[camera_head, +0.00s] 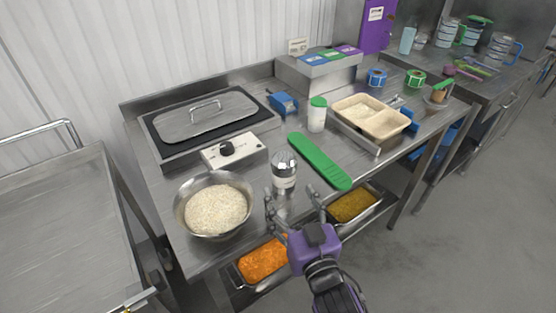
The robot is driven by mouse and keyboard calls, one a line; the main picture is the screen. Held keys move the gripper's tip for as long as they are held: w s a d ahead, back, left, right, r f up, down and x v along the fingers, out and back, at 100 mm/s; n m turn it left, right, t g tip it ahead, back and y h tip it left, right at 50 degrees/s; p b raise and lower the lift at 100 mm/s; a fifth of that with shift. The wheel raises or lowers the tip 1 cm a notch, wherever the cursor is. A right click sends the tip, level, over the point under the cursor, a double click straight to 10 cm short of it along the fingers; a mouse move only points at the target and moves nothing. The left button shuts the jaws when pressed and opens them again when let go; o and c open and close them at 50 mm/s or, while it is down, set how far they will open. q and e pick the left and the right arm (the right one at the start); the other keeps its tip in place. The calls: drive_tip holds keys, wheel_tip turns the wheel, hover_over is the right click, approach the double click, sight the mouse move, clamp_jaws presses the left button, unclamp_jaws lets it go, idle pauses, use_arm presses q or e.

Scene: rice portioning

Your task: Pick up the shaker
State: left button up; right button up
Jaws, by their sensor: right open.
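A shaker (284,171) with a domed metal top and a clear-looking body stands upright on the steel table, near its front edge. My right gripper (293,196) is open, with its fingers pointing towards the shaker from the front. The fingers look just short of the shaker's base, with nothing between them. Whether a finger touches the shaker cannot be told. A white container with a green lid (317,116) stands further back. My left gripper is not in view.
A steel bowl of rice (183,222) sits left of the shaker. A green flat tool (318,162) lies close on its right. Pans of orange food (264,262) and yellow food (352,205) are below the front edge. A beige divided tray (393,137) is further right.

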sight(286, 179)
drive_tip(key=shift+w, duration=1.05)
drive_tip(key=shift+w+a+r, duration=0.1)
drive_tip(key=shift+w+a, duration=0.1)
drive_tip(key=x, duration=0.2)
drive_tip(key=shift+w+r+p, duration=0.15)
drive_tip(key=shift+w+p, duration=0.25)
drive_tip(key=shift+d+x, duration=0.2)
drive_tip(key=shift+x, duration=1)
drive_tip(key=shift+w+a, duration=0.15)
drive_tip(key=shift+w, duration=0.35)
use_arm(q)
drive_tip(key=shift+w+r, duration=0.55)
use_arm(e)
drive_tip(key=shift+f, duration=0.25)
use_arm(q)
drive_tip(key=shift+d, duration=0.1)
use_arm(e)
drive_tip(key=c, duration=1.3)
